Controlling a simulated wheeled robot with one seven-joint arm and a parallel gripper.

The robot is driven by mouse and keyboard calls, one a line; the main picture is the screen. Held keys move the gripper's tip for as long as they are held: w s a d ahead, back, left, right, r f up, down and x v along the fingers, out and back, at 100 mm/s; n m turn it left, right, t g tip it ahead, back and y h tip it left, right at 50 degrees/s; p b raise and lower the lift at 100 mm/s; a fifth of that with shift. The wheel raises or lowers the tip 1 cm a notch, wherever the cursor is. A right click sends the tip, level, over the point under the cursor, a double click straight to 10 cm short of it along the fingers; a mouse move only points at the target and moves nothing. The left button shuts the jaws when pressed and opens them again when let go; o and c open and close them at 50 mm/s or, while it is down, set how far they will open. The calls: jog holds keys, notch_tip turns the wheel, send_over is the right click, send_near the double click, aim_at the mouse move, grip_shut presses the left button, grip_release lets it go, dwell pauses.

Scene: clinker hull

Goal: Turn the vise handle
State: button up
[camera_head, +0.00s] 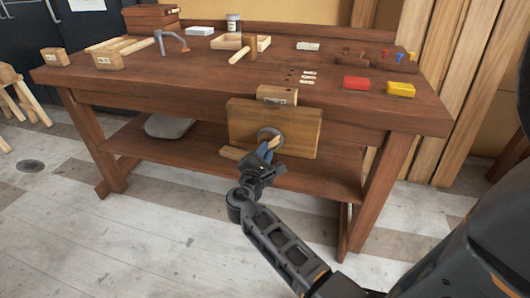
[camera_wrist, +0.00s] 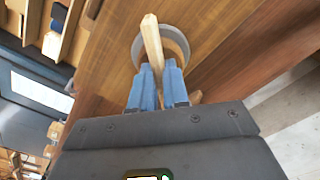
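The vise (camera_head: 300,132) is a wooden front jaw on the front of the workbench, with a grey round hub (camera_head: 262,133) in its face. The vise handle (camera_head: 232,153) is a pale wooden bar through the hub, its left end showing in the head view. In the wrist view the handle (camera_wrist: 152,40) runs up across the grey ring (camera_wrist: 182,44), and a bit of pale wood shows behind the right finger. My gripper (camera_head: 267,152) is at the hub. Its blue fingers (camera_wrist: 158,72) are on either side of the handle, close against it; the exact contact is partly hidden.
The workbench top (camera_head: 200,68) carries wooden blocks, a clamp (camera_head: 170,42), a mallet (camera_head: 243,48), a jar (camera_head: 233,23), a red block (camera_head: 356,83) and a yellow block (camera_head: 400,89). A lower shelf (camera_head: 190,155) lies behind my gripper. The floor in front is clear.

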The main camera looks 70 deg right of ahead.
grip_shut()
jog(key=shift+f, duration=0.1)
jog(key=shift+f+m+b, duration=0.15)
jog(key=shift+m+b, duration=2.15)
jog(key=shift+b, duration=0.05)
jog(key=shift+f+m+b, duration=0.15)
jog(key=shift+m+b, duration=2.15)
jog(key=shift+b, duration=0.05)
jog(key=shift+a, duration=0.1)
jog(key=o, duration=0.5)
grip_release()
jog(key=shift+r, duration=0.15)
